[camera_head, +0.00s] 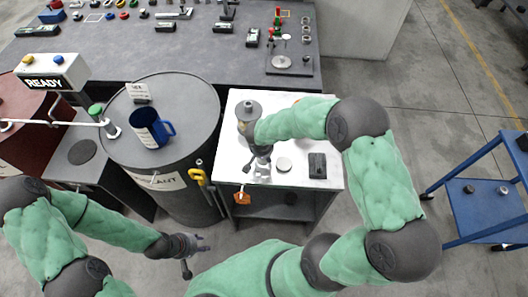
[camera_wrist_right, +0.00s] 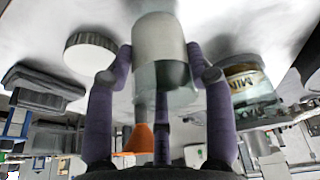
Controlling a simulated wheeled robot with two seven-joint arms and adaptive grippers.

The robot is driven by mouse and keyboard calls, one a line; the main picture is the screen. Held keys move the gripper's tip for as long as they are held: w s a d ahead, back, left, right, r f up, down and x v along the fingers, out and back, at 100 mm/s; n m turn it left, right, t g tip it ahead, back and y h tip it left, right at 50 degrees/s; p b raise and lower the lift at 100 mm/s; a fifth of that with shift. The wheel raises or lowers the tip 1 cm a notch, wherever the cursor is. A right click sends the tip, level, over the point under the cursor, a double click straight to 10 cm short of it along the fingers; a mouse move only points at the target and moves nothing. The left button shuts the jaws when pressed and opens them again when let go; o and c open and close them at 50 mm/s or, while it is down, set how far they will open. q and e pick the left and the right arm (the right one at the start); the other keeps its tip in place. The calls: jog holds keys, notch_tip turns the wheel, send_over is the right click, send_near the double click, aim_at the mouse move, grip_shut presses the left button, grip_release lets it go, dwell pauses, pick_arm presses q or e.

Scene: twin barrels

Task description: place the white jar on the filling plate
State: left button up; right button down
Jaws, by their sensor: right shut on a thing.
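My right gripper (camera_head: 261,163) is low over the white-topped table. In the right wrist view its purple fingers (camera_wrist_right: 163,75) are shut on the white jar (camera_wrist_right: 160,45), a pale cylinder with a grey-green lower part in that picture. In the head view the jar is mostly hidden by the gripper; I cannot tell whether it touches the table top. A dark round disc (camera_head: 82,152), which looks like the filling plate, lies bare on the grey stand left of the barrel. My left gripper (camera_head: 200,256) hangs empty in front of the barrel, its fingers spread.
A grey barrel (camera_head: 190,125) carrying a blue mug (camera_head: 150,128) stands between the disc and the white table (camera_head: 235,178). A green-topped tap (camera_head: 97,112) with a pipe is near the disc. A white disc (camera_head: 284,164) and black block (camera_head: 317,165) lie right of my right gripper.

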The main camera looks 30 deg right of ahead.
jog(key=shift+c, duration=2.3)
grip_release()
jog(key=shift+f, duration=0.1)
